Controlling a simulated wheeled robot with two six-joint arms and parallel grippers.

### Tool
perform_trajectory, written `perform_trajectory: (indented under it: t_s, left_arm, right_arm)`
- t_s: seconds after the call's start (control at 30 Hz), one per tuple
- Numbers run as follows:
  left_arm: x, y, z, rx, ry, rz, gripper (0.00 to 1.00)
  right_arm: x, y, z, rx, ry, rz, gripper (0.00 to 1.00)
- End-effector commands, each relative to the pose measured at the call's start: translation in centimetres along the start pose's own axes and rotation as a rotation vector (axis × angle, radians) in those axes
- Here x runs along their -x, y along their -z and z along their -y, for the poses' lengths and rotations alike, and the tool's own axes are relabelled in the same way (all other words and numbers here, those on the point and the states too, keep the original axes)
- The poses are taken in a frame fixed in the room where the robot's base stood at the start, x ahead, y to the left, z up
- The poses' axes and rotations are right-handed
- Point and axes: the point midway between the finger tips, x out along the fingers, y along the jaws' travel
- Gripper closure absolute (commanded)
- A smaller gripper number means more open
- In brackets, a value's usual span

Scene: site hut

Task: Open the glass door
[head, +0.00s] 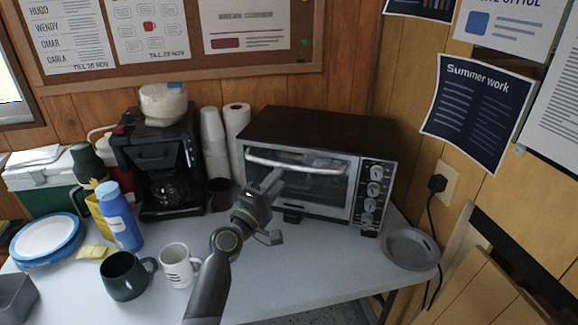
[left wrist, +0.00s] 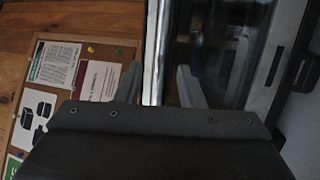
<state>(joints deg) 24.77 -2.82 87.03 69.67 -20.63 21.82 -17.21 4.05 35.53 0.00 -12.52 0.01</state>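The glass door (head: 300,182) is the front of a silver and black toaster oven (head: 318,132). It looks shut, and a pale bar handle (head: 295,164) runs along its top edge. My left gripper (head: 274,178) is in front of the door, its fingers close to the handle. In the left wrist view the fingers (left wrist: 160,84) stand apart, with the shiny handle bar (left wrist: 154,50) between their lines and the dark glass (left wrist: 225,55) beyond. I cannot tell whether they touch the bar. My right gripper is not in view.
A coffee maker (head: 160,160) and paper cups (head: 213,130) stand left of the oven. A white mug (head: 178,266) and a green mug (head: 122,276) stand near my left arm. A grey round plate (head: 410,248) lies front right.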

Motion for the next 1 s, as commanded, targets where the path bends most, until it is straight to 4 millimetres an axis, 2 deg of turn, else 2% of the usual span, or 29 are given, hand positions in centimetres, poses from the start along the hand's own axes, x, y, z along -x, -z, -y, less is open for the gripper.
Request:
perform_trajectory:
  t_s: [0.03, 0.2, 0.4, 0.83, 1.0]
  left_arm:
    - [-1.1, -0.1, -0.1, -0.001, -0.001, 0.002, 0.65]
    - [-3.8, -0.1, 0.0, -0.002, 0.000, 0.001, 0.65]
    - [-5.7, 0.0, 0.1, -0.002, 0.001, 0.001, 0.65]
    - [-6.4, 0.0, 0.0, -0.001, 0.001, 0.000, 0.65]
    - [-6.4, 0.0, 0.0, -0.001, 0.001, 0.000, 0.87]
  right_arm:
    - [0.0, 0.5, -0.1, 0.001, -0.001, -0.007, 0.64]
    - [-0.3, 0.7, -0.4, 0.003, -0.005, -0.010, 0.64]
    - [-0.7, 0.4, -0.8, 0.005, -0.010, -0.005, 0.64]
    - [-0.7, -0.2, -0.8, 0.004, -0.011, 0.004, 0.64]
    - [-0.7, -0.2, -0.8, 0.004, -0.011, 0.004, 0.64]
